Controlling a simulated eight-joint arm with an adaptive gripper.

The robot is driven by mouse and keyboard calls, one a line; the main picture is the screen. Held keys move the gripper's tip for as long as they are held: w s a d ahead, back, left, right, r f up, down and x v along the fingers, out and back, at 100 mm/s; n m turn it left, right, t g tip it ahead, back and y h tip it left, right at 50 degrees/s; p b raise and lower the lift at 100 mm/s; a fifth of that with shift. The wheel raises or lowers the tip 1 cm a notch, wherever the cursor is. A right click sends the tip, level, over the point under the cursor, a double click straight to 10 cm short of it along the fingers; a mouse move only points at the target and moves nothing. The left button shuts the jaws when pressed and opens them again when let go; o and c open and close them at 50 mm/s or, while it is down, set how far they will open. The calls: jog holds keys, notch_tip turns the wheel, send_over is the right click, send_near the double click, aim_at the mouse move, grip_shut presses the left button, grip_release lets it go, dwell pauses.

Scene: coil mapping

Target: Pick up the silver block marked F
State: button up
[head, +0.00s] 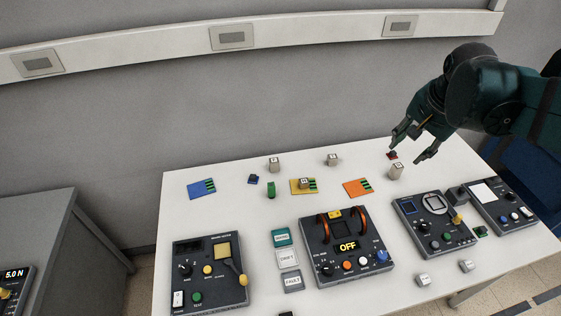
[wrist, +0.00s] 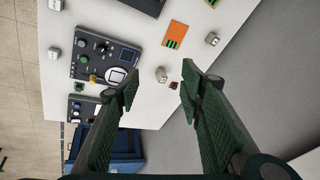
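Several small silver blocks with dark top marks stand on the white table. One (head: 396,171) is at the right, just in front of my gripper (head: 412,151). The letters are too small to tell which is F. My gripper is open and empty above the table's back right. In the wrist view, the right-hand block (wrist: 161,74) shows between the spread fingers (wrist: 158,92), apart from both. A second block (wrist: 212,39) is farther off.
A small red part (head: 392,155) lies close behind the right-hand block. An orange card (head: 357,187) is left of it, a blue card (head: 201,188) at far left. Instrument panels (head: 434,222) fill the front. White table (head: 235,165) shows bare between the small items.

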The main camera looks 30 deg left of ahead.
jog(key=w+a+f+m+g, duration=0.1)
jog(key=w+a+f, duration=0.15)
jog(key=a, duration=0.45)
jog(key=w+a+f, duration=0.2)
jog(key=w+a, duration=0.1)
jog(key=a, duration=0.3)
jog(key=m+g+h, duration=0.1)
jog(key=m+g, duration=0.2)
jog(key=m, duration=0.1)
send_over(274, 160)
jog(key=f, duration=1.4)
jog(key=d+f, duration=0.1)
jog(key=f, duration=0.7)
jog(key=shift+w, duration=0.3)
jog(key=shift+s+a+f, duration=0.2)
jog(key=shift+a+f, duration=0.2)
jog(key=shift+a, duration=0.1)
jog(key=shift+f, duration=0.15)
jog(key=shift+f, duration=1.15)
jog(key=shift+f, duration=0.15)
jog(key=shift+s+f, duration=0.1)
jog(key=shift+f, duration=2.35)
